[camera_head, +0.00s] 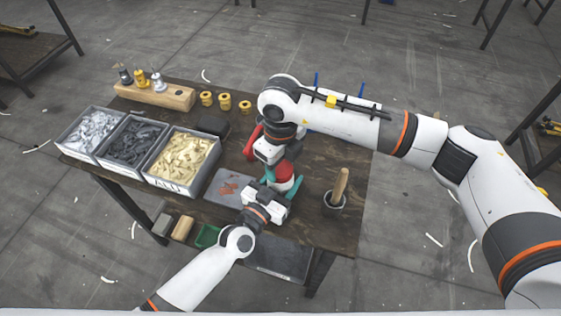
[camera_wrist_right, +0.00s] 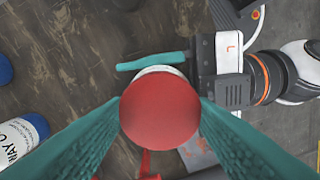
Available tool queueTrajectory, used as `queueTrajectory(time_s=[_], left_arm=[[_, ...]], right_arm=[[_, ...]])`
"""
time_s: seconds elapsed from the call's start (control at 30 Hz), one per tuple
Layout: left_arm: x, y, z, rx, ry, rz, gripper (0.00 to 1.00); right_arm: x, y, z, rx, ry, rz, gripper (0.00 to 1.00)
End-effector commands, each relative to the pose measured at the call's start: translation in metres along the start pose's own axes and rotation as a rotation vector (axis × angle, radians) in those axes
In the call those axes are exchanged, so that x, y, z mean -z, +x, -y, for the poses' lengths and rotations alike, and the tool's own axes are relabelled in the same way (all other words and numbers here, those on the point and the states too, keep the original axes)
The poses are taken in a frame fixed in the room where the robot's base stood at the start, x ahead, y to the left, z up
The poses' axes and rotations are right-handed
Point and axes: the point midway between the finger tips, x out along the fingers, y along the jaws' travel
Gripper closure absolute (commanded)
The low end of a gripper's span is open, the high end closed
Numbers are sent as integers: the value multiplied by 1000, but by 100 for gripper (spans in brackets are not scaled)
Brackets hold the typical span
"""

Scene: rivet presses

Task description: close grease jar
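The grease jar (camera_head: 283,184) is a white jar with a red lid (camera_head: 284,169) on top, upright near the table's middle. In the right wrist view, the red lid (camera_wrist_right: 160,108) covers most of the jar, and only a thin white rim (camera_wrist_right: 160,70) shows. My right gripper (camera_wrist_right: 160,103) comes from above with its teal fingers against both sides of the lid. My left gripper (camera_head: 281,181) reaches in from the front, its teal fingers on either side of the jar body. Its far finger shows in the wrist view; the other is hidden under the lid. Whether the lid is seated is hidden.
A cup with a wooden-handled tool (camera_head: 337,193) stands right of the jar. A grey mat (camera_head: 226,187) with reddish pieces lies left. Three part bins (camera_head: 180,158) stand further left. A red-handled object (camera_head: 252,142) is behind. Blue-topped bottles (camera_wrist_right: 22,135) stand nearby.

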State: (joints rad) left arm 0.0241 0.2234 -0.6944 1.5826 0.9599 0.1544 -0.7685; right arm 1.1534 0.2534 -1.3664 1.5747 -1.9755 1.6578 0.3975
Motion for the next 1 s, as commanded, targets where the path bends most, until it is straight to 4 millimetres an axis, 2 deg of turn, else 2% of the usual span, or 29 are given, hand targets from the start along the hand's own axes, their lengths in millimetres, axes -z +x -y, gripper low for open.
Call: queueTrajectory(time_s=[0.3, 0.33, 0.47, 0.8, 0.87, 1.0], left_arm=[[0, 0, 0, 0, 0, 0, 100], [0, 0, 0, 0, 0, 0, 100], [0, 0, 0, 0, 0, 0, 100], [0, 0, 0, 0, 0, 0, 100], [0, 0, 0, 0, 0, 0, 100], [0, 0, 0, 0, 0, 0, 100]], right_arm=[[0, 0, 0, 0, 8, -1, 78], [0, 0, 0, 0, 8, -1, 47], [0, 0, 0, 0, 8, -1, 26], [0, -4, 0, 0, 8, -1, 25], [1, -9, 0, -1, 8, -2, 25], [1, -32, -1, -3, 6, -4, 25]])
